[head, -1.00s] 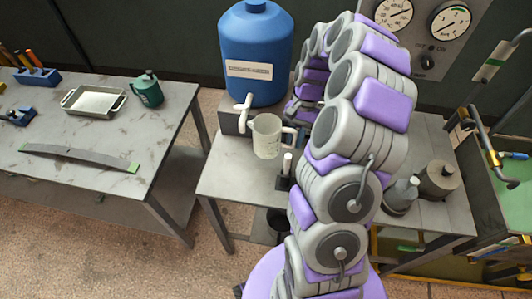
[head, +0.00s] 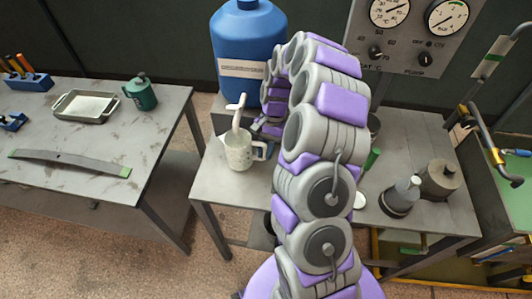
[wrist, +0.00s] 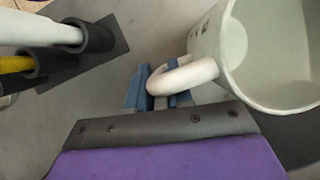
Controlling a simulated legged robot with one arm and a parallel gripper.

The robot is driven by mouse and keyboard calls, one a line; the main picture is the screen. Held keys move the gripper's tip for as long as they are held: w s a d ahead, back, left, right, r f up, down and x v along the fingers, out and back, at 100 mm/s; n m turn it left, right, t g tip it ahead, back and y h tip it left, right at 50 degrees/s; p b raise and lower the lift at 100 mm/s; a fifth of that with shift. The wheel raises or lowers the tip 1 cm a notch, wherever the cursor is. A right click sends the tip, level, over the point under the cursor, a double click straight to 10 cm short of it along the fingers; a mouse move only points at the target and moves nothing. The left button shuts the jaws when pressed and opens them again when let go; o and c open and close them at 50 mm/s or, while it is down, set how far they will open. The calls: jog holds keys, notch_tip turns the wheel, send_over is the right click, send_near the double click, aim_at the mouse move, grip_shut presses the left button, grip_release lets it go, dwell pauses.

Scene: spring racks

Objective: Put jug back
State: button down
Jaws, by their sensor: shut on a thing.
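The off-white jug (head: 238,156) is upright just in front of the blue drum's white tap (head: 236,115), above or on the grey bench. I cannot tell whether its base touches the bench. In the wrist view the jug (wrist: 212,45) is at upper right, with its pale inside partly showing and its handle toward my gripper. My gripper (wrist: 158,92) has its blue fingers shut on the jug's handle. In the head view the gripper is largely hidden by my arm and the jug.
The blue drum (head: 245,45) stands behind the jug. Black holders with white and yellow rods (wrist: 35,30) are close at left in the wrist view. Grey weights (head: 402,195) stand at right.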

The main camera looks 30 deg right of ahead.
jog(key=shift+d+f, duration=0.15)
jog(key=shift+f, duration=0.3)
jog(key=shift+s+r, duration=0.1)
jog(key=shift+a, duration=0.2)
jog(key=c, duration=1)
grip_release()
jog(key=shift+d+r, duration=0.1)
